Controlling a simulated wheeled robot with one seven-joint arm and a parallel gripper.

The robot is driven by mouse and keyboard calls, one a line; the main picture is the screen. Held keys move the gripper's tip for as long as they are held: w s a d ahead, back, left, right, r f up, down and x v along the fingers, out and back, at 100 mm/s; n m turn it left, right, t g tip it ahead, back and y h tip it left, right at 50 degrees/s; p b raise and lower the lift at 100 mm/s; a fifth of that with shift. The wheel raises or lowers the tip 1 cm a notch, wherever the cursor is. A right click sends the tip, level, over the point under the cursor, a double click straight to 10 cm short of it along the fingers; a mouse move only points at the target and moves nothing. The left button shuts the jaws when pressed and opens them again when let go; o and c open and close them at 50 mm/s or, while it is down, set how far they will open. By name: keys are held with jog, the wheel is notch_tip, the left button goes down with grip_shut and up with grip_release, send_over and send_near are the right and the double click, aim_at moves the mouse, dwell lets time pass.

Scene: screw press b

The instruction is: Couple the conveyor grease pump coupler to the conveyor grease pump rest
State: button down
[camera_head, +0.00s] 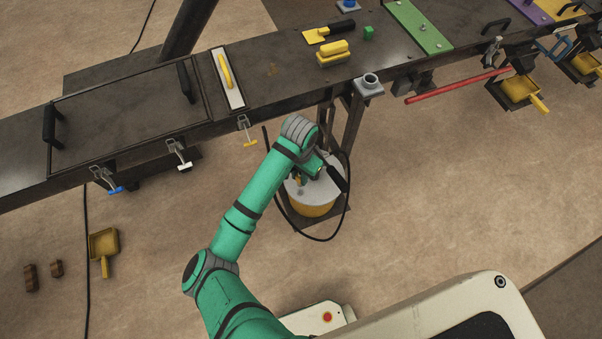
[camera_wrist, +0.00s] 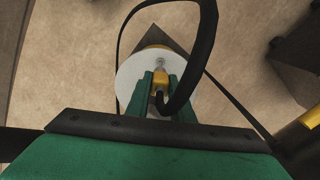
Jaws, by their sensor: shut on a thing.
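The grease pump (camera_head: 312,208) is a yellow drum with a pale round lid. It stands on a dark base on the floor below the bench, and its lid (camera_wrist: 130,78) shows in the wrist view. My gripper (camera_wrist: 160,80) is shut on the yellow coupler (camera_wrist: 160,77), which has a black hose (camera_wrist: 205,70) looping from its rear. In the head view my gripper (camera_head: 300,183) is over the lid, partly hidden by my arm. A small grey metal piece (camera_wrist: 160,62) shows at the coupler's front; I cannot tell whether it is the rest or the coupler's tip, nor whether they touch.
The long dark bench (camera_head: 275,85) runs behind the pump, with clamps hanging from its front edge. A grey bracket with a round socket (camera_head: 369,84) and a red bar (camera_head: 455,87) stick out at the right. The hose (camera_head: 322,238) loops around the pump.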

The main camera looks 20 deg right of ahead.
jog(key=shift+w+f, duration=0.15)
jog(key=shift+f, duration=2.55)
jog(key=shift+f, duration=0.2)
jog(key=shift+f, duration=1.2)
jog(key=c, duration=1.5)
grip_release()
notch_tip(320, 180, up, 11)
jog(key=shift+f, duration=0.1)
